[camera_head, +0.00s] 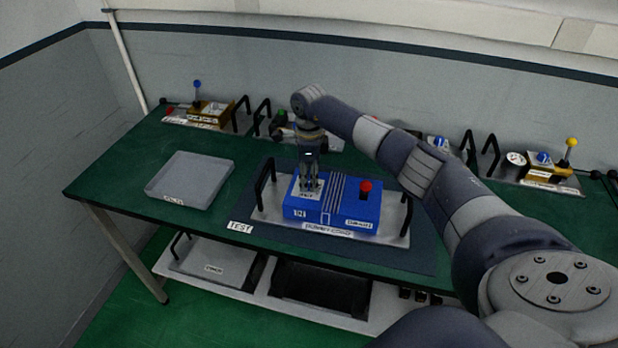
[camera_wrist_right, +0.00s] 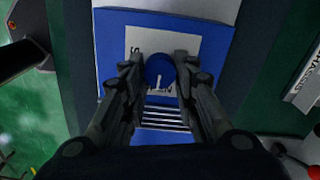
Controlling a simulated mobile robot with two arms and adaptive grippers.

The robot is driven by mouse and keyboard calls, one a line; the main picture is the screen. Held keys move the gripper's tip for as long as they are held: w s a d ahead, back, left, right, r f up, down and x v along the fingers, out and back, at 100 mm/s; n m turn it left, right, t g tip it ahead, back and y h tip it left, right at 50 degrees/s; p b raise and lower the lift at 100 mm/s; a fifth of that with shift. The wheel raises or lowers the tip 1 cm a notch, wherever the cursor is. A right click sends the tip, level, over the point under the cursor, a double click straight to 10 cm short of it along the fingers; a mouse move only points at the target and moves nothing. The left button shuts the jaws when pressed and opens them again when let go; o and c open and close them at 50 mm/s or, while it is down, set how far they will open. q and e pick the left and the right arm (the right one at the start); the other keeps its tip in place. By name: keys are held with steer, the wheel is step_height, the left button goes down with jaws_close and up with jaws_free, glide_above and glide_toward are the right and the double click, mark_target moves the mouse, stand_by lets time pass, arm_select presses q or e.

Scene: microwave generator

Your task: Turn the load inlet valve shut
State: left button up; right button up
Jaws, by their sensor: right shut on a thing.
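My right gripper (camera_head: 311,185) points down onto the left part of a blue box (camera_head: 345,208) on the table. In the right wrist view, its two fingers (camera_wrist_right: 159,75) are shut on a round blue knob (camera_wrist_right: 160,68) with a white line on it. The knob sits over a white label (camera_wrist_right: 146,42) on the box top; the label is partly covered and I cannot read it whole. A blue knob (camera_head: 544,157) beside a gauge stands at the back right. I cannot tell from the lettering which part is the load inlet valve. My left gripper is not in view.
A red knob (camera_head: 365,186) stands on the box's right part. Black handles (camera_head: 266,178) flank the box on its metal plate (camera_head: 398,226). A grey tray (camera_head: 190,180) lies left. Fittings with a blue lever (camera_head: 197,84) and a yellow lever (camera_head: 571,143) line the back.

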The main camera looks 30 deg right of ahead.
steer(key=m+b, duration=0.1)
steer(key=m, duration=0.3)
steer(key=shift+b, duration=0.3)
steer(key=m+b, duration=0.1)
steer(key=m, duration=0.3)
steer(key=shift+m, duration=0.3)
steer(key=m, duration=0.4)
steer(key=shift+a, duration=0.1)
steer(key=shift+r+m, duration=0.1)
steer(key=shift+m, duration=2.4)
steer(key=o, duration=1.1)
